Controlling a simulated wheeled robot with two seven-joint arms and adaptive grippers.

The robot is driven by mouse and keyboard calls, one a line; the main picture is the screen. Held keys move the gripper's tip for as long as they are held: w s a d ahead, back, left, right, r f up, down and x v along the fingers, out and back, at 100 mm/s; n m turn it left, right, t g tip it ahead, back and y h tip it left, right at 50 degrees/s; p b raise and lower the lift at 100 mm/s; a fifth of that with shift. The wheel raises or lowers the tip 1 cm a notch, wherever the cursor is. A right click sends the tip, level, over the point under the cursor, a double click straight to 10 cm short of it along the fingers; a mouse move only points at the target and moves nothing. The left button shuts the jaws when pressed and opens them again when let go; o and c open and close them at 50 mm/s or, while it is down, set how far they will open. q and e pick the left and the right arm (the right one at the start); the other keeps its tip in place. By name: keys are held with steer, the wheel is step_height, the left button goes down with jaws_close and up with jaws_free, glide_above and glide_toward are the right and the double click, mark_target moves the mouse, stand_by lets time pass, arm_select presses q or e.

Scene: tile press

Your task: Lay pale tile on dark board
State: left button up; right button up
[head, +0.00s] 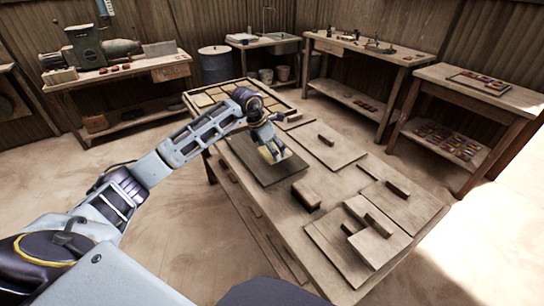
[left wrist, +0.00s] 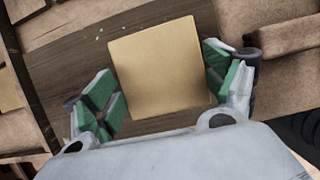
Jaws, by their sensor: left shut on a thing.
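My left gripper (head: 272,150) reaches over the dark board (head: 264,174) on the long work table. It is shut on the pale tile, a light tan square seen in full in the left wrist view (left wrist: 163,68), with green finger pads at its two sides. In the head view only a little of the tile shows by the fingers. The dark board lies behind and around the tile in the left wrist view (left wrist: 70,62). I cannot tell whether the tile touches the board or is held just above it. My right gripper is not in view.
A tray of pale tiles (head: 189,103) lies at the table's far end. Several wooden boards with block handles, such as one board (head: 345,150), cover the table to the right of the dark board. Side benches stand along the walls.

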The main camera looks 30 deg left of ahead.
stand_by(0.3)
arm_select(q)
steer(key=shift+f, duration=1.8)
steer(key=shift+f, duration=0.1)
steer(key=o, duration=1.1)
steer(key=shift+c, duration=0.2)
steer(key=v, duration=1.2)
